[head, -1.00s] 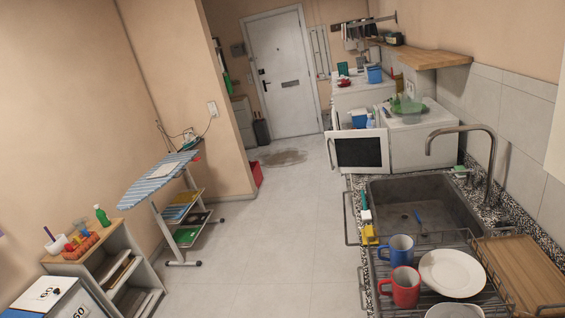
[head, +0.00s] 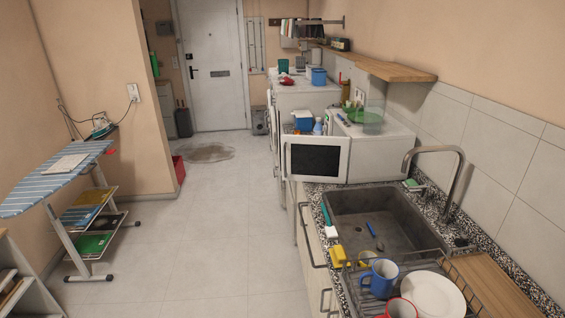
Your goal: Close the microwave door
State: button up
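The white microwave (head: 378,146) stands on the counter beyond the sink, against the tiled wall on the right. Its door (head: 316,157), white with a dark window, stands open. It swings out to the left of the body and its front faces me. A handle shows at the door's left edge. Things lie on top of the microwave, among them a green item under a clear cover (head: 366,114). My gripper is not in view.
The sink (head: 382,215) and a dish rack with a blue mug (head: 379,278) and plate (head: 433,296) are on the near counter. The floor (head: 215,230) left of the counter is clear. An ironing board (head: 55,180) stands at the left. A stain (head: 207,152) marks the floor near the white door.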

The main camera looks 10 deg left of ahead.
aim_at(305, 158)
jog(key=i+j, duration=0.7)
jog(key=i+j+z, duration=0.1)
jog(key=i+j, duration=0.6)
jog(key=j, duration=0.2)
jog(key=i+j, duration=0.1)
jog(key=i, duration=0.35)
jog(key=i+j, duration=0.15)
jog(key=i, duration=0.3)
jog(key=i+j, duration=0.1)
jog(key=i, duration=0.3)
jog(key=i+l+z, duration=0.1)
jog(key=i+l, duration=0.55)
